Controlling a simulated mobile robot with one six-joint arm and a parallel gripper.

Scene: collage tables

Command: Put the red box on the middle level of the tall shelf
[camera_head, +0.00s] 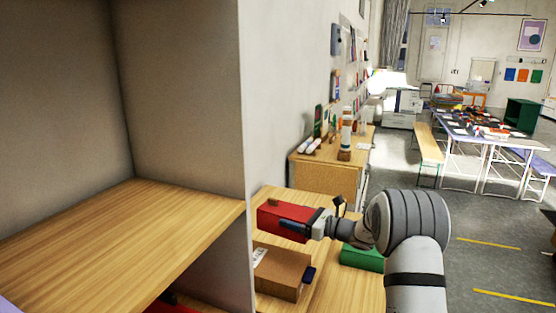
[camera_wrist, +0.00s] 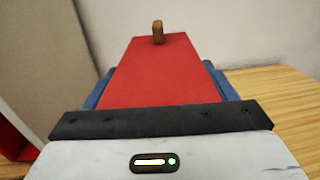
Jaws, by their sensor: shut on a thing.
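The red box (camera_head: 283,218) is in my gripper (camera_head: 295,226), on the right side of the shelf's grey upright panel. In the wrist view the red box (camera_wrist: 164,72) lies between the blue fingers of my gripper (camera_wrist: 161,85), with a small brown knob at its far end. The tall shelf (camera_head: 110,228) fills the left of the head view, with one wide, empty wooden level showing. I cannot tell which level this is. The box's underside is hidden.
Below my gripper, a wooden surface (camera_head: 345,292) holds a brown box (camera_head: 280,272) and a green box (camera_head: 362,257). Something red (camera_head: 172,305) shows below the shelf level. A wooden cabinet (camera_head: 325,178) stands behind. Open floor (camera_head: 480,265) lies at right.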

